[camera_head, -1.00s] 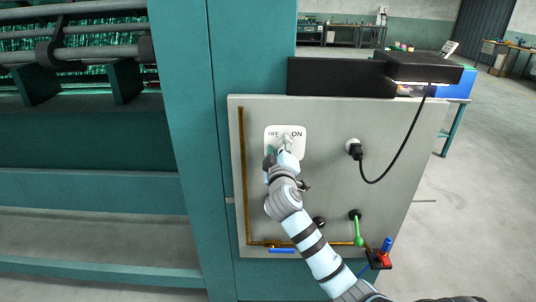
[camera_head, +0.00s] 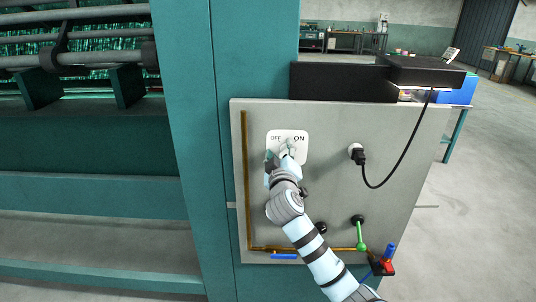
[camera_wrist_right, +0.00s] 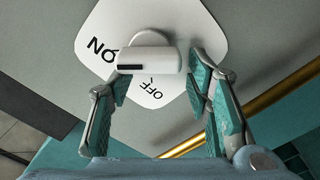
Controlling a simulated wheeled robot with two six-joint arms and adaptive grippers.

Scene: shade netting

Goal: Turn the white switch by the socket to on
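The white switch plate (camera_head: 301,157) is on the upper left of the grey panel, with OFF on its left and ON on its right. The white switch knob (camera_wrist_right: 150,59) is a short bar with a black mark on its left end in the right wrist view. That mark lies between the words ON and OFF there. My right gripper (camera_wrist_right: 160,80) is open, its teal-padded fingers on either side of the knob. A gap shows at the right finger; contact at the left finger is unclear. In the head view my right gripper (camera_head: 279,159) partly covers the plate. My left gripper is out of view.
The socket (camera_head: 355,149) with a black plug and cable is right of the switch. A brown pipe (camera_head: 244,185) runs along the panel's left and bottom edges. A green-handled part (camera_head: 361,236) and a red and blue part (camera_head: 385,262) are at the lower right.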

